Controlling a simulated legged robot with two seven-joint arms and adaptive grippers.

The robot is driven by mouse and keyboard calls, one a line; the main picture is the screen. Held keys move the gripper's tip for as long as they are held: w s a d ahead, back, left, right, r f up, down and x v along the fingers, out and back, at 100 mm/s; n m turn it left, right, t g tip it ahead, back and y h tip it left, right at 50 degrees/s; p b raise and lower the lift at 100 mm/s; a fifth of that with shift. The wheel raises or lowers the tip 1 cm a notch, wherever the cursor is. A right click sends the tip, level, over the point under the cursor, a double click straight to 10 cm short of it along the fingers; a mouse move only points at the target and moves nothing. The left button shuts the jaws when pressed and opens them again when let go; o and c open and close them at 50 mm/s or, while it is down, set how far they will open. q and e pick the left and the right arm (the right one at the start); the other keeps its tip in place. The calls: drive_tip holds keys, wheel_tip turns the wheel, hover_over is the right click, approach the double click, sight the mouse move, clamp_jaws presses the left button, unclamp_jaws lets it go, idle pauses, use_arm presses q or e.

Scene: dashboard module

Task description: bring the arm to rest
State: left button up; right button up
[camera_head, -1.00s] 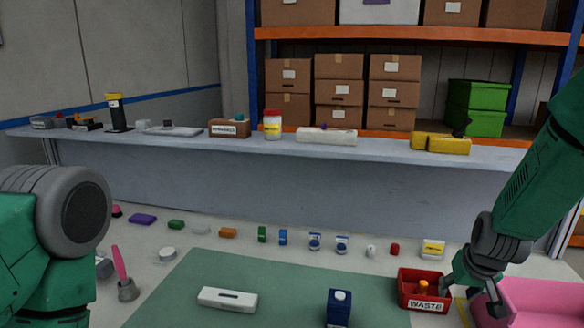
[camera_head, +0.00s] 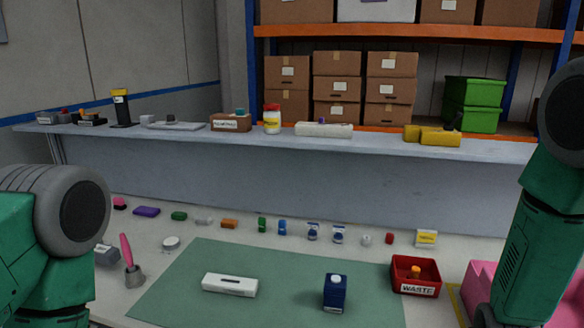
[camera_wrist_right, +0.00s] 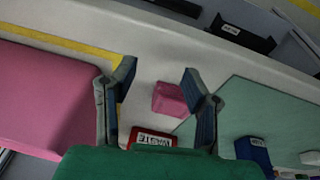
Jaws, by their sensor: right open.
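My right arm (camera_head: 535,235) comes down the right side of the head view. Its gripper is out of clear sight there. In the right wrist view my right gripper (camera_wrist_right: 159,72) is open, its two fingers spread with nothing between their tips. A pink block (camera_wrist_right: 170,98) shows beyond the fingers, apart from them as far as I can tell. A rounded joint of my left arm (camera_head: 72,220) fills the lower left of the head view. My left gripper is not in view.
A white case (camera_head: 230,285) and blue carton (camera_head: 335,292) are on the mat. A pink tray (camera_wrist_right: 45,95) lies beside my right gripper. Several small items line the table's back.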

drive_tip(key=s+a+f+n+g+y, duration=0.1)
drive_tip(key=s+a+f, duration=0.25)
drive_tip(key=s, duration=0.85)
drive_tip(key=s+a+f+g, duration=0.2)
drive_tip(key=s+f, duration=0.3)
drive_tip(key=s, duration=0.8)
wheel_tip(320, 180, down, 10)
drive_tip(key=w+a+n+t+b, duration=0.1)
drive_tip(key=w+b, duration=0.1)
drive_tip(key=b, duration=0.9)
drive_tip(key=shift+a, duration=0.15)
